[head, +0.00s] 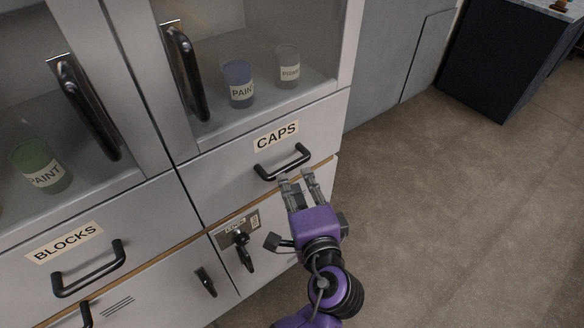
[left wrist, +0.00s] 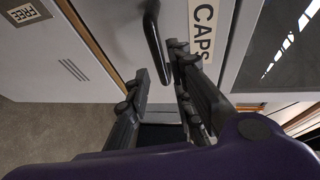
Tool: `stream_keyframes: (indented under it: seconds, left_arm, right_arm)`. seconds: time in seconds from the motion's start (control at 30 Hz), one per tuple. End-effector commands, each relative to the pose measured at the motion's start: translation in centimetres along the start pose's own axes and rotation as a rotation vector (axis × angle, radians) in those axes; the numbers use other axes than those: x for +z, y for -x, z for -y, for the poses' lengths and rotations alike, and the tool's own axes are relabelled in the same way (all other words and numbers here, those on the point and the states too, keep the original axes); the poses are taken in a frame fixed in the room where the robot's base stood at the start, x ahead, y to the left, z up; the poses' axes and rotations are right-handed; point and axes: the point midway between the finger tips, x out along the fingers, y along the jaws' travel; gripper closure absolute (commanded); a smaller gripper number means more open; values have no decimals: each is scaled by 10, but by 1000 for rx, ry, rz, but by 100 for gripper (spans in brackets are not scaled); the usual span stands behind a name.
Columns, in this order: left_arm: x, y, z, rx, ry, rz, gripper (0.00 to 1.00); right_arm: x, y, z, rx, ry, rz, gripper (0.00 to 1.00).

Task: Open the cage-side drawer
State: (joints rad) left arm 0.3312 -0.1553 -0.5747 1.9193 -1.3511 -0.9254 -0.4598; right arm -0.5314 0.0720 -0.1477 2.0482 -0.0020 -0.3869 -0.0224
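The drawer labelled CAPS (head: 236,172) sits under the right glass door, its front looking flush with the cabinet. Its black bar handle (head: 283,163) also shows in the left wrist view (left wrist: 155,42). A drawer labelled BLOCKS (head: 140,222) with a similar handle (head: 90,270) is to its left. No cage shows, so I cannot tell from a cage which drawer is meant. My left gripper (head: 297,181) is open and empty, its fingertips close to the CAPS handle near its right end. Whether they touch it is unclear. My right gripper is not in view.
Below the CAPS drawer is a cupboard with a lock plate and black latch (head: 241,247). Glass doors above have long black handles (head: 186,72). Cups (head: 238,83) stand behind the glass. Open floor (head: 450,220) lies to the right, with a dark counter (head: 500,65) at the back.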

Motion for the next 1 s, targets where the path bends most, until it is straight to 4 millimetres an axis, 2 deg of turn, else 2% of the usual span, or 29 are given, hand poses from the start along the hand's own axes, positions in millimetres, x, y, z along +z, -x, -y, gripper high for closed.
stream_keyframes:
  seconds: [0.2, 0.4, 0.53, 0.77, 0.8, 0.93, 1.0]
  left_arm:
    - [0, -36, 2, -2, 0, -1, 79]
    - [0, -62, 0, 0, 2, -2, 79]
    - [0, -69, 0, 1, 3, -1, 79]
    - [0, -70, -1, 2, 4, -1, 79]
    - [1, -70, -1, 2, 4, -1, 80]
    - [0, -70, -1, 2, 4, -1, 97]
    - [0, -70, -1, 2, 4, -1, 100]
  right_arm:
    - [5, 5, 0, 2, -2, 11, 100]
    - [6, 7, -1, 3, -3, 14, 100]
    - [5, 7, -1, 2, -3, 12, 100]
    - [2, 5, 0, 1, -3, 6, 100]
    - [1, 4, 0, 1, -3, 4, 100]
    - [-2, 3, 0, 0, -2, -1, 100]
    - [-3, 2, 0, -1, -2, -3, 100]
